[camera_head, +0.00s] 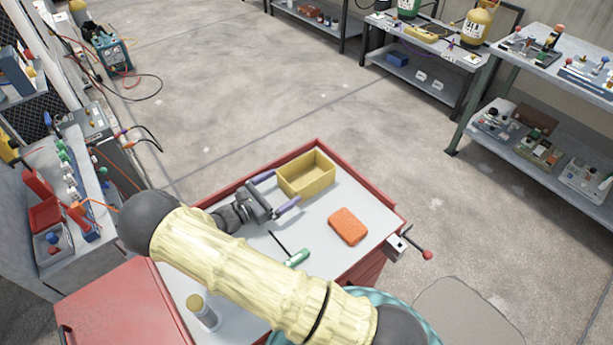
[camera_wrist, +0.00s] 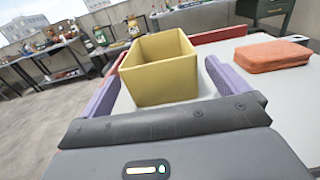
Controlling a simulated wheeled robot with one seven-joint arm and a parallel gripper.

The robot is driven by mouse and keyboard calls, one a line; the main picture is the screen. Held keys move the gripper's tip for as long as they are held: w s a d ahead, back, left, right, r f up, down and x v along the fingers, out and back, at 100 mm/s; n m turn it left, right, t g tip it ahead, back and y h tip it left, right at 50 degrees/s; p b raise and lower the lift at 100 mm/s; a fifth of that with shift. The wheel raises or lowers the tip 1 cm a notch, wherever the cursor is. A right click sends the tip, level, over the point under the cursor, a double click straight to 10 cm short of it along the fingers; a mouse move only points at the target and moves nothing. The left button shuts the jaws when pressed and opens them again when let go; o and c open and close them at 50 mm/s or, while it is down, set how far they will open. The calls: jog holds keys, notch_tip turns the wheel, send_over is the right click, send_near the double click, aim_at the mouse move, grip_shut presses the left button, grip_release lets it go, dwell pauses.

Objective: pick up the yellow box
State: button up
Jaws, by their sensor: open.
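The yellow box (camera_head: 306,174) is an open-topped container standing upright near the far edge of the red cart's pale top. My gripper (camera_head: 275,191) is just to its left in the head view, low over the top, with its purple fingers spread apart and pointing at the box. In the wrist view the yellow box (camera_wrist: 160,72) sits ahead, between the lines of the two fingers (camera_wrist: 165,95). The fingers are open and nothing is held. I cannot tell if a fingertip touches the box.
An orange sponge-like block (camera_head: 348,226) lies right of the box on the cart top (camera_head: 330,258). A green-handled screwdriver (camera_head: 296,257) lies nearer. A vise-like clamp (camera_head: 402,244) sits at the cart's right edge. Shelves (camera_head: 545,60) stand at right; open concrete floor lies beyond.

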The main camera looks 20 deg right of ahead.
aim_at(285, 184)
jog(key=p+x, duration=0.2)
jog(key=x, duration=0.2)
jog(key=shift+w, duration=0.15)
jog(key=shift+w+d, duration=0.2)
jog(key=shift+d, duration=0.3)
jog(key=shift+c, duration=0.4)
jog(key=c, duration=0.7)
